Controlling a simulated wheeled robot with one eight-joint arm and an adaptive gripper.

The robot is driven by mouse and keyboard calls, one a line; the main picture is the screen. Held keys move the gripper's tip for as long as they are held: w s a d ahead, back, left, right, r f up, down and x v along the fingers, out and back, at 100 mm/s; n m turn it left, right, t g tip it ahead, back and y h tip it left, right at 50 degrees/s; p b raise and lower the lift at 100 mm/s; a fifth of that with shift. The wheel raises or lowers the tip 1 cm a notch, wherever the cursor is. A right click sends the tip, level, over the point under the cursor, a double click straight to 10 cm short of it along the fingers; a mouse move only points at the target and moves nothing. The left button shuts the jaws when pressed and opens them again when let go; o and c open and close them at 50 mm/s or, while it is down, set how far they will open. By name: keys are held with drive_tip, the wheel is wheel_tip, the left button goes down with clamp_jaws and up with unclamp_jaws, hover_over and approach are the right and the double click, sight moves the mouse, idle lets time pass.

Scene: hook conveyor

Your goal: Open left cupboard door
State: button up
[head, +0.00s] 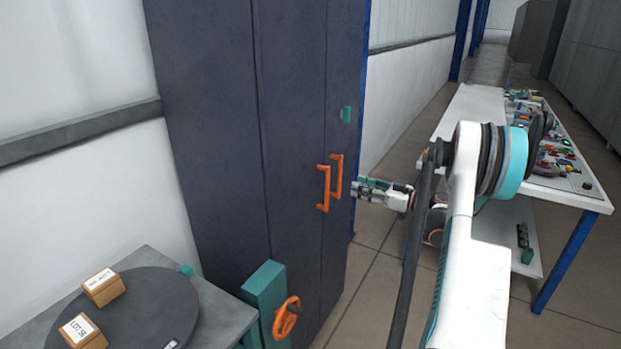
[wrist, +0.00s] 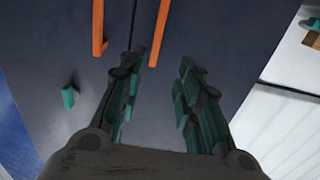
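A tall dark blue-grey cupboard (head: 215,120) stands left of my gripper in the head view. Its left door (head: 290,110) has an orange bar handle (head: 323,189), and the right door (head: 342,85) has another orange handle (head: 337,176) beside it. The doors look shut. My gripper (head: 358,188) is just right of the handles. In the wrist view my gripper (wrist: 161,66) is open and empty, facing the cupboard front. That view looks turned over, so the left door's handle (wrist: 159,30) appears right of the other handle (wrist: 99,28). Neither handle lies between the fingers.
A teal block (head: 346,114) sits on the right door. At lower left, a grey table with a dark turntable (head: 140,315) carries small boxes (head: 104,287). A white workbench (head: 470,110) with parts is behind my arm.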

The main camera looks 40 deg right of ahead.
sight(328, 178)
drive_tip(key=b+x, duration=0.1)
drive_tip(key=x, duration=0.3)
drive_tip(key=b+x, duration=0.1)
drive_tip(key=x, duration=0.3)
drive_tip(key=b+x, duration=0.1)
drive_tip(key=x, duration=0.4)
drive_tip(key=shift+w+d+f, duration=0.1)
drive_tip(key=shift+d+f, duration=0.2)
clamp_jaws()
